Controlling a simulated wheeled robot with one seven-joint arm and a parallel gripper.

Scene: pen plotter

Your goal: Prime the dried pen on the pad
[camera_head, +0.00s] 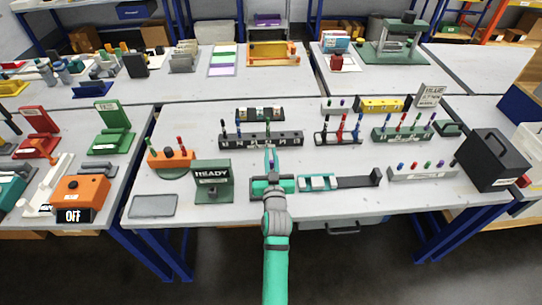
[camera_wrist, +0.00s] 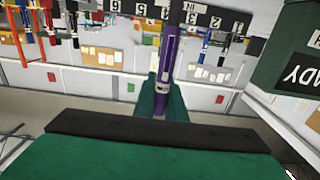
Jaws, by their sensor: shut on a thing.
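My gripper (camera_head: 271,168) is at the front middle of the near table, shut on a purple pen. In the wrist view the pen (camera_wrist: 168,62) stands lengthwise between the green fingers, with a small pale mark near its lower end. Its tip is hidden. A flat grey pad (camera_head: 153,206) lies at the table's front left, well to the left of my gripper and apart from the pen. A dark green stand with a READY sign (camera_head: 212,175) stands between the pad and my gripper; it also shows at the right of the wrist view (camera_wrist: 300,75).
Behind my gripper is a dark numbered rack (camera_head: 261,140). An orange holder with pens (camera_head: 170,158) stands behind the pad. To the right are a teal and black rail piece (camera_head: 335,183), a grey pen rack (camera_head: 422,174) and a black box (camera_head: 490,160).

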